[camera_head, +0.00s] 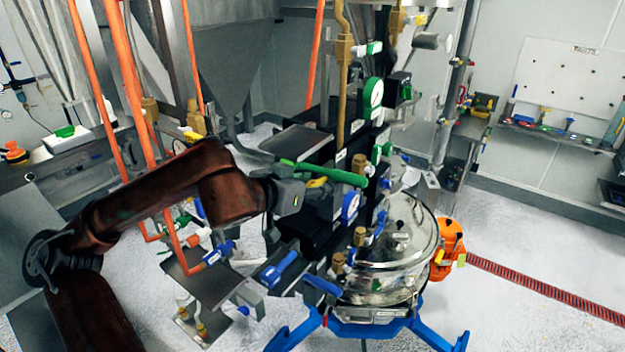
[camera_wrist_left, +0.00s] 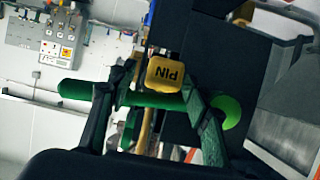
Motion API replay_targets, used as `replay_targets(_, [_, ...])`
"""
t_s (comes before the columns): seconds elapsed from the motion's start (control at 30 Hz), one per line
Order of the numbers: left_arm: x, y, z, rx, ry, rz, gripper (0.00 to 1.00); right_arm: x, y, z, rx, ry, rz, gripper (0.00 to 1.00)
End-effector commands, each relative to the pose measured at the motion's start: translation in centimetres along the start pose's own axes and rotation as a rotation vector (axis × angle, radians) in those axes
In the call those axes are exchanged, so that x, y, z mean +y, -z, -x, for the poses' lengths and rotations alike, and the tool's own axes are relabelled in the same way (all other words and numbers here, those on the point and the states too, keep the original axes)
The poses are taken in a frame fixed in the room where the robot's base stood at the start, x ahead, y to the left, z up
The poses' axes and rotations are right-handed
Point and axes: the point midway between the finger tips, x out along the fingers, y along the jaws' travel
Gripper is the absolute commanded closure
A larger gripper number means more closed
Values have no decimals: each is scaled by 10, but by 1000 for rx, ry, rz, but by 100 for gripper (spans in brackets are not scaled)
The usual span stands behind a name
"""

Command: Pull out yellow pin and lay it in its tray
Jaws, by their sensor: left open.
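The yellow pin (camera_head: 317,183) shows as a small yellow piece beside a long green handle (camera_head: 335,174) on the black panel. In the left wrist view its yellow tag, marked PIN (camera_wrist_left: 163,73), is between the fingers of my left gripper (camera_wrist_left: 160,92), with the green handle (camera_wrist_left: 75,89) across behind the fingers. My left gripper (camera_head: 308,188) is open, close to the pin; I cannot tell whether a finger touches it. The pin's shaft is hidden. I cannot tell which tray is the pin's own. My right gripper is out of view.
A dark flat-topped tray or shelf (camera_head: 296,139) lies behind the handle. A clear-lidded steel vessel (camera_head: 405,230) stands to the right on a blue stand (camera_head: 345,328). Orange pipes rise at the left.

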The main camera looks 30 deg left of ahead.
Motion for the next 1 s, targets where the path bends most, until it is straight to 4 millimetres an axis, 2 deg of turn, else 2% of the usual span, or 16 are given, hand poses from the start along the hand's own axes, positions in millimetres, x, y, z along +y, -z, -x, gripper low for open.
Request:
replay_targets(0.17, [0,0,0,0,0,0,55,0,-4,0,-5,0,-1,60])
replay_targets(0.8, [0,0,0,0,0,1,99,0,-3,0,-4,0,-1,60])
replay_targets(1.0, [0,0,1,2,1,0,100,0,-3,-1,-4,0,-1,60])
